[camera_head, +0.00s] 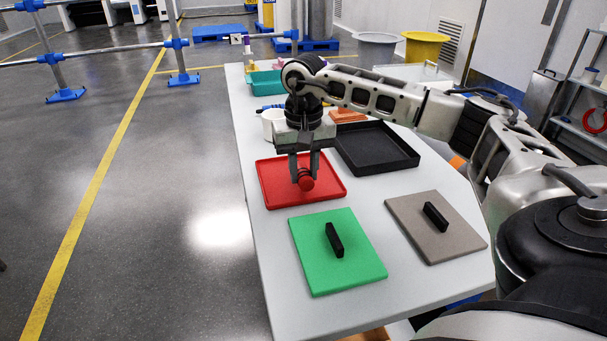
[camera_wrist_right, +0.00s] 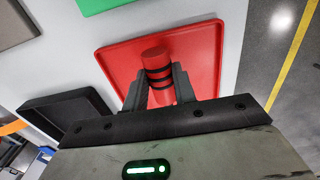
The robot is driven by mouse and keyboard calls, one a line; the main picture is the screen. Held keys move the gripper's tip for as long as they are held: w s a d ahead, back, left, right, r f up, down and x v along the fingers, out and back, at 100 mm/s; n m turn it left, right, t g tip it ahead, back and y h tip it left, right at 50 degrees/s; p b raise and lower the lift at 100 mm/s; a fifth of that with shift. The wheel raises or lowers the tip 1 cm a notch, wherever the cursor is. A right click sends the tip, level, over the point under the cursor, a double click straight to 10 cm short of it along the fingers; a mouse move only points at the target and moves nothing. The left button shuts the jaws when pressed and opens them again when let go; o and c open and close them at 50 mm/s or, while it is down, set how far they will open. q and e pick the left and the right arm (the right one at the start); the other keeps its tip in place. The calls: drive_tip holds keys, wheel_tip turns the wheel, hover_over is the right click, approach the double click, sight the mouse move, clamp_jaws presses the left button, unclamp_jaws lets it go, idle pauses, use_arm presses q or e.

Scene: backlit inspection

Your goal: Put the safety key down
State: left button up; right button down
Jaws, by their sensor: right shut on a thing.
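The safety key (camera_head: 306,183) looks like a small red cylinder with black bands. My right gripper (camera_head: 304,174) is shut on it, over the red tray (camera_head: 274,196). In the right wrist view the key (camera_wrist_right: 155,56) sits between the two fingers of the right gripper (camera_wrist_right: 160,80), with the red tray (camera_wrist_right: 206,34) behind it. I cannot tell whether the key touches the tray's floor. No other object shows in the red tray. My left gripper is not in view.
A green board (camera_head: 358,268) and a grey-brown board (camera_head: 445,243), each with a black handle, lie nearer on the white table (camera_head: 262,260). An empty black tray (camera_head: 405,160) is right of the red tray. A white container (camera_head: 270,125) stands behind.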

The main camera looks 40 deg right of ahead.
sight(304, 172)
drive_tip(key=shift+f, duration=0.85)
drive_tip(key=shift+f, duration=0.15)
drive_tip(key=c, duration=1.1)
unclamp_jaws()
wheel_tip(304, 172, up, 12)
drive_tip(key=shift+r, duration=0.2)
